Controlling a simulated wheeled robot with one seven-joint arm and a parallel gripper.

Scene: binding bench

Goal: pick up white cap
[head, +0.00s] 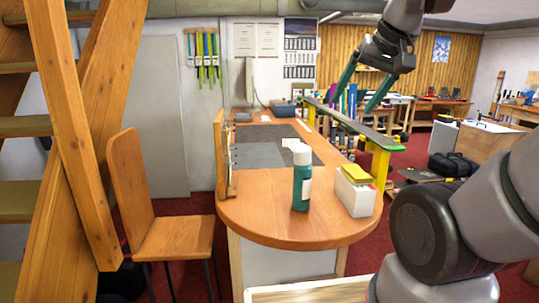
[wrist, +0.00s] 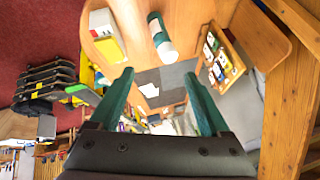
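The white cap (head: 301,154) sits on top of an upright teal bottle (head: 301,188) with a pale label, near the rounded front end of the wooden bench. In the wrist view the cap (wrist: 168,52) and bottle (wrist: 154,20) show near the top centre, beyond the fingertips. My gripper (head: 353,100) is raised above the bench, behind and to the right of the bottle in the head view. Its two green fingers are spread wide apart with nothing between them, as the wrist view (wrist: 158,76) also shows.
A white box with yellow items (head: 355,190) stands right of the bottle. A green-topped raised rail (head: 352,124) runs along the bench's right side. A wooden rack (head: 222,155) stands at the left edge. A grey mat (head: 262,154) lies behind. A chair (head: 160,220) is at left.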

